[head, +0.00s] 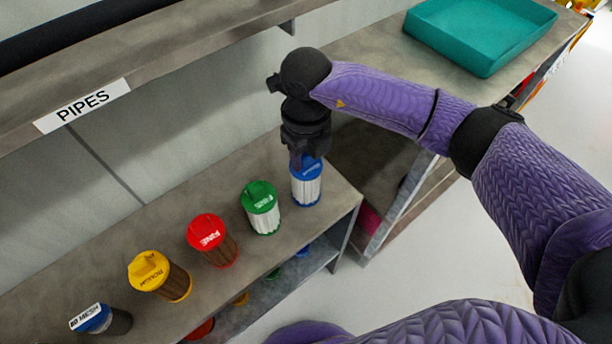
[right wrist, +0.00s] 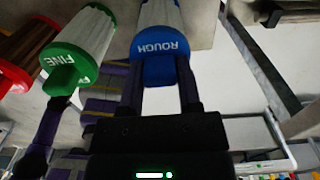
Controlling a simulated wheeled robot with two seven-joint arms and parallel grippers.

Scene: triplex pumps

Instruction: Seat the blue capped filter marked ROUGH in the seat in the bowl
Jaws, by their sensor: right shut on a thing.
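The blue capped filter (head: 306,187) has a white pleated body and stands upright at the right end of the row on the grey shelf. Its cap reads ROUGH in the right wrist view (right wrist: 161,47). My right gripper (head: 307,160) comes down on it from above and is shut on the top of its cap; the fingers also show in the right wrist view (right wrist: 160,88). I cannot tell whether the filter's base touches the shelf. My left gripper is not in view. No bowl or seat is in view.
A green capped filter (head: 262,210) marked FINE stands close to the left. Red (head: 212,240), yellow (head: 160,275) and 80 MESH (head: 100,320) filters follow along the shelf (head: 235,170). A shelf labelled PIPES (head: 82,105) overhangs behind. A teal tray (head: 480,35) lies at the back right.

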